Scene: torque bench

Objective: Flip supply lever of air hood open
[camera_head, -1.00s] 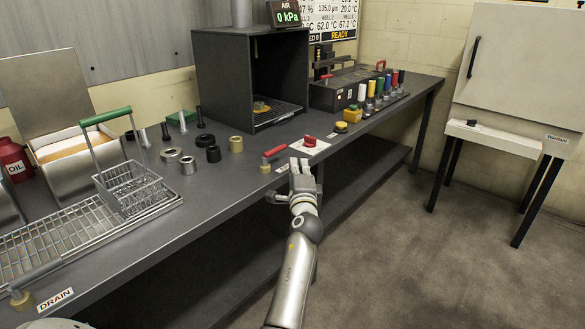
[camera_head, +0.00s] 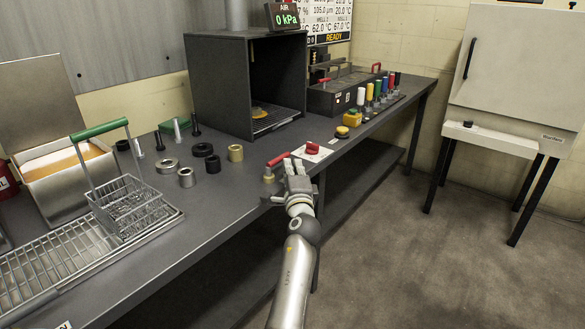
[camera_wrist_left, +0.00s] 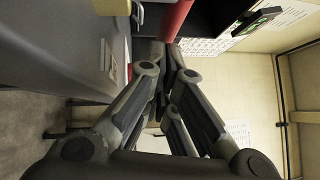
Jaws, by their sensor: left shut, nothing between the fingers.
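The supply lever (camera_head: 278,159) is a red handle on a small brass valve (camera_head: 268,178) at the bench's front edge, before the air hood. The handle slants up to the right from the valve. The air hood (camera_head: 222,88) is a dark open-fronted box; its display (camera_head: 287,17) reads AIR 0 kPa. My left gripper (camera_head: 293,165) is shut and empty, just right of the handle's end; I cannot tell if they touch. In the left wrist view the red handle (camera_wrist_left: 178,18) lies just beyond the closed fingertips (camera_wrist_left: 168,48). My right gripper is not in view.
A red knob on a white plate (camera_head: 312,150) is close behind the gripper. A yellow button box (camera_head: 342,131) stands to its right. Metal and black rings (camera_head: 203,149) and a wire basket (camera_head: 130,207) are to the left. The floor in front is free.

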